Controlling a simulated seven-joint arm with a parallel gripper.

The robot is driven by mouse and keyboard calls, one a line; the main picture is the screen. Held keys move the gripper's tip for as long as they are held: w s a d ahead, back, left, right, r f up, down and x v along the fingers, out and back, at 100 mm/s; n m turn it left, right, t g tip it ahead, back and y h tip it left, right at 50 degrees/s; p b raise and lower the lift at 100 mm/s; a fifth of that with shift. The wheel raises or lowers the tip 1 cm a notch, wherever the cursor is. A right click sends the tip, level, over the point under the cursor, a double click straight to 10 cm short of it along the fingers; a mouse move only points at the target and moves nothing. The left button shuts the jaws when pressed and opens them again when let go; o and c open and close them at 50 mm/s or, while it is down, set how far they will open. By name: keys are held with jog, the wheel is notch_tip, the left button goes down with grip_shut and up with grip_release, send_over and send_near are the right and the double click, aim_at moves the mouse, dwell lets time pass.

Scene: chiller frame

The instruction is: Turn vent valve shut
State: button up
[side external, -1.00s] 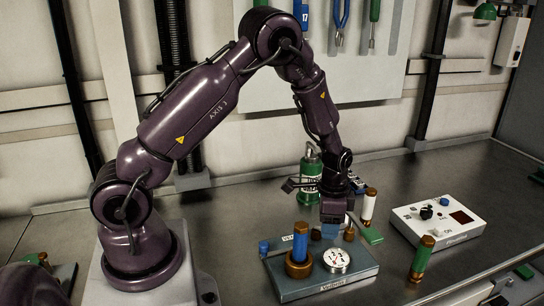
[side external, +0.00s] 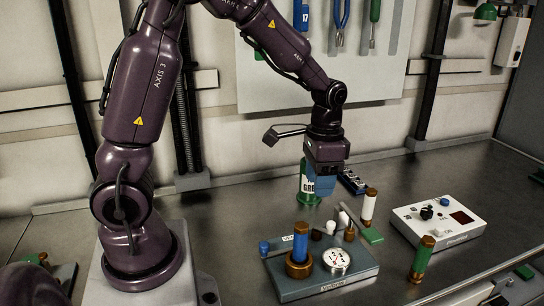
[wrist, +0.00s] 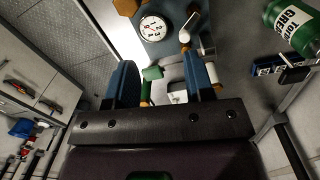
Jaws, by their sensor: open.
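The valve unit (side external: 345,283) is a grey-blue block on the bench, with a round white gauge (side external: 336,259) and a blue-topped cylinder in a bronze ring (side external: 299,268). A pale lever (side external: 343,218) stands at its back right; it also shows in the wrist view (wrist: 190,27). A small blue knob (side external: 263,247) is at the left end. A label at the back is partly hidden, so I cannot tell which part is the vent valve. My gripper (side external: 322,190) hangs above and behind the unit, touching nothing on it. In the wrist view its blue fingers (wrist: 160,76) are apart.
A white-topped cylinder (side external: 369,204) stands on a green base at the unit's right. A green-and-brown cylinder (side external: 422,260) and a white control box (side external: 438,219) are farther right.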

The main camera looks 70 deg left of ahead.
jog(key=s+d+r+n+t, duration=0.2)
jog(key=s+d+r+t, duration=0.1)
jog(key=s+r, duration=0.5)
jog(key=shift+s+d+r, duration=0.4)
jog(key=shift+s+d, duration=0.4)
jog(key=shift+s, duration=0.9)
jog(key=m+g, duration=0.1)
jog(key=g, duration=0.1)
send_over(332, 222)
notch_tip(332, 222, down, 11)
notch_tip(332, 222, down, 12)
jog(key=shift+s+d, duration=0.1)
jog(key=shift+s, duration=0.05)
